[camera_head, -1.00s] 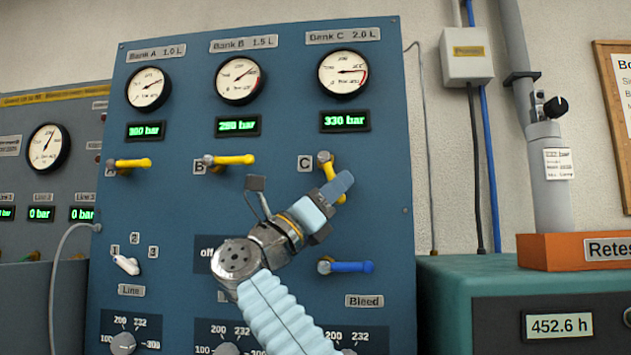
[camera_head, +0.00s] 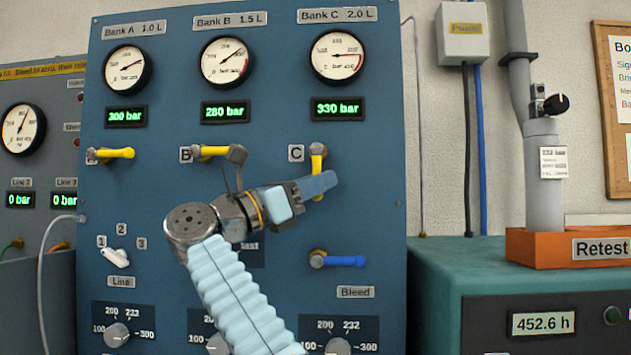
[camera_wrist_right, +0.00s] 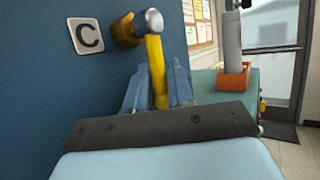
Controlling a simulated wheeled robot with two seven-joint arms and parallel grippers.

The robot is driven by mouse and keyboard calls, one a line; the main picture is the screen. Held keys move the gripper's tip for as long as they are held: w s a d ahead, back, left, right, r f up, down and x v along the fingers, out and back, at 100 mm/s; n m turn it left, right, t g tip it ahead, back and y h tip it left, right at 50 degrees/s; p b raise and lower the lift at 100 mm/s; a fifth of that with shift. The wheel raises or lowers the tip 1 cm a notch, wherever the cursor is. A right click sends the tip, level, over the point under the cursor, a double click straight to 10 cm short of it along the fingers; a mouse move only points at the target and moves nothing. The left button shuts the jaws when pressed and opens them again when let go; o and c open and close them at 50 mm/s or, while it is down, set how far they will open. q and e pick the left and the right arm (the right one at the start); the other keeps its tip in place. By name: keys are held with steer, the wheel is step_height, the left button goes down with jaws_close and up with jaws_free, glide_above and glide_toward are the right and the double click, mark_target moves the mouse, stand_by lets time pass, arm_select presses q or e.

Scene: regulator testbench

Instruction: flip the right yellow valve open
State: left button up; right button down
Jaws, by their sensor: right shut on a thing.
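The right yellow valve (camera_head: 317,160), beside the C label, has its handle pointing almost straight down from its pivot, unlike the level handles of the A and B valves. My right gripper (camera_head: 319,184) is at the handle's lower part. In the right wrist view, the yellow handle (camera_wrist_right: 154,62) runs down between my two blue fingers (camera_wrist_right: 157,88), which are shut on it. The handle's lower end is partly hidden by the gripper. My left gripper is not in view.
The yellow A valve (camera_head: 112,154) and B valve (camera_head: 215,151) are to the left; my right wrist is close below B. A blue valve (camera_head: 340,260) sits below my gripper. A teal cabinet (camera_head: 430,262) with an orange box (camera_head: 540,247) stands to the right.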

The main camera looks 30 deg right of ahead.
steer(key=c, duration=1.4)
jaws_free()
steer(key=shift+o, duration=0.2)
steer(key=shift+a, duration=0.1)
steer(key=v, duration=1.3)
steer(key=shift+a+b, duration=0.35)
steer(key=shift+f, duration=0.15)
